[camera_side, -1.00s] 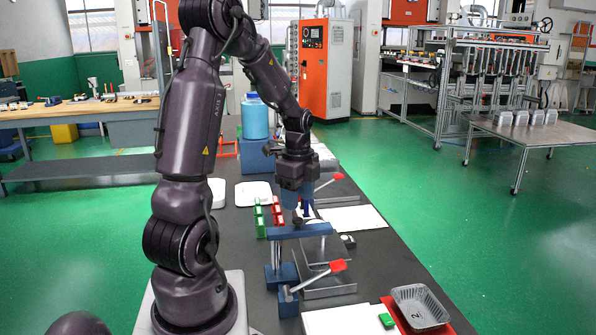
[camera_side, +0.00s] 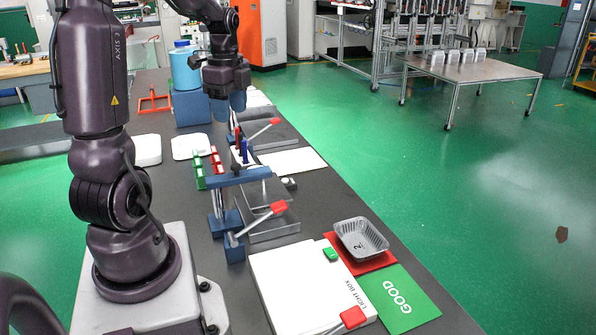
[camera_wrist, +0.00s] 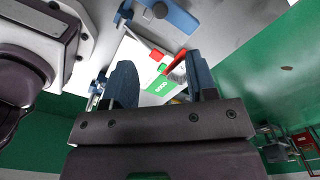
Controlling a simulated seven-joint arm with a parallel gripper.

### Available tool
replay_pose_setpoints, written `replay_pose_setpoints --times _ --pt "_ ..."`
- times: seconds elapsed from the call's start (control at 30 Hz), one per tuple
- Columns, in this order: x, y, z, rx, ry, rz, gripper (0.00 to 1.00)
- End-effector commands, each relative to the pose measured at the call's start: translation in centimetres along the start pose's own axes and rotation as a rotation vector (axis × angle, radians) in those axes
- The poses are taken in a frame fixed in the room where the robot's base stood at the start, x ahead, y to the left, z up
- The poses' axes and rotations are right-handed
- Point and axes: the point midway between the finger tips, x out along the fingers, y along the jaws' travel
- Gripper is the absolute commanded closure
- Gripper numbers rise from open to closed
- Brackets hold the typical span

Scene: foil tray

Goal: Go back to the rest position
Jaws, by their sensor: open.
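My gripper (camera_side: 230,104) hangs, fingers down, above and behind the blue clamp stand (camera_side: 238,178) in the side view. In the wrist view my gripper (camera_wrist: 160,68) has its two blue fingers wide apart, with nothing held between them.
A white light box (camera_side: 290,290) and a green GOOD mat (camera_side: 400,300) lie beside the red mat. Small green (camera_side: 198,172) and red (camera_side: 216,160) racks stand left of the clamp stand. A blue-capped container (camera_side: 186,68) stands behind. The table's right edge borders open floor.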

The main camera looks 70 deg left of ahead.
Motion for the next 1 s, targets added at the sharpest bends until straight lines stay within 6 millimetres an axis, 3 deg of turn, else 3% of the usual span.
replay_pose_setpoints --times 0.17,0.33,0.47,0.6,0.8,1.0 --pt "0.1 -0.1 0.0 -0.139 0.000 -0.005 0.48" --pt "0.6 1.5 -0.7 -0.532 0.000 -0.008 0.48" --pt "-0.7 3.8 -4.3 -0.794 0.023 -0.072 0.48" --pt "-2.5 7.7 -9.5 -0.995 0.114 -0.153 0.48" --pt "-4.3 14.4 -15.1 -1.031 0.319 -0.196 0.48" --pt "-5.6 18.4 -17.4 -0.841 0.441 -0.199 0.48"
